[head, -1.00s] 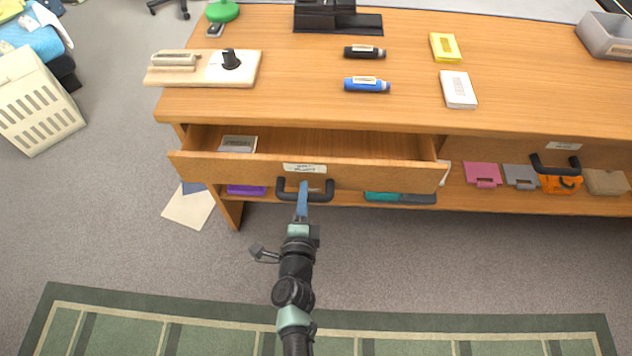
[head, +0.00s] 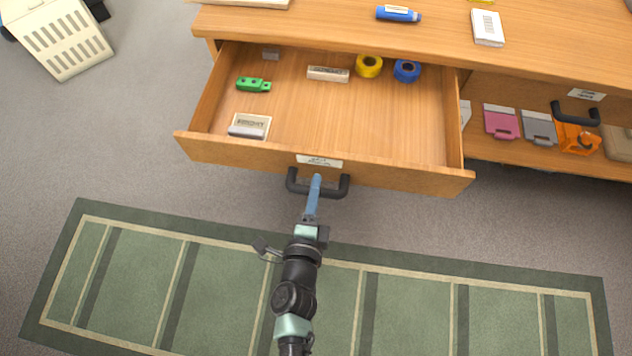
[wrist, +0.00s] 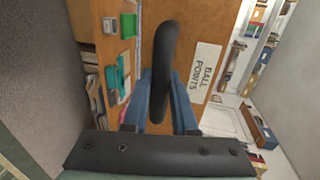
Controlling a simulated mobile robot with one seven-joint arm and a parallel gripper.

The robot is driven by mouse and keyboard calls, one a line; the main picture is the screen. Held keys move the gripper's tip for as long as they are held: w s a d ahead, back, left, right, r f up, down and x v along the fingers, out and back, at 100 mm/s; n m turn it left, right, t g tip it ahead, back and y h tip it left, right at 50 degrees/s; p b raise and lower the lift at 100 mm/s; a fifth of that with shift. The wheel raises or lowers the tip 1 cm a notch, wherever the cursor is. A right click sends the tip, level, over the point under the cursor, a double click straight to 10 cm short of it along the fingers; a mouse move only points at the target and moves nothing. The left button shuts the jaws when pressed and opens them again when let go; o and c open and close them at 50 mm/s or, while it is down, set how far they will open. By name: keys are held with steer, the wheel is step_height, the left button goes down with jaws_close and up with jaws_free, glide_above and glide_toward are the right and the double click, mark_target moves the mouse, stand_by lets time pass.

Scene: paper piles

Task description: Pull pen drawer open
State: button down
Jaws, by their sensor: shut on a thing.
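The pen drawer (head: 385,178) is a wooden drawer pulled well out of the desk, with its inside in view. Its front has a white label, which reads "BALL POINTS" in the wrist view (wrist: 204,72), and a black bar handle (head: 333,190). My gripper (head: 315,183) is shut on the middle of the handle. In the wrist view the blue fingers (wrist: 160,100) stand on both sides of the black handle (wrist: 163,62). Inside the drawer lie a green item (head: 253,85), a grey-and-white box (head: 249,126), a pale eraser-like block (head: 328,74), a yellow roll (head: 369,66) and a blue roll (head: 407,71).
The desk top (head: 320,22) holds a blue marker (head: 398,14) and a white box (head: 488,28). A second drawer with a black handle (head: 575,113) is at the right. A green rug (head: 320,285) lies on the floor in front. A cream basket (head: 57,40) stands at the left.

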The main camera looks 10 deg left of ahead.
stand_by(0.3)
steer(key=c, duration=0.7)
jaws_free()
steer(key=v, duration=1.3)
steer(key=shift+p, duration=0.4)
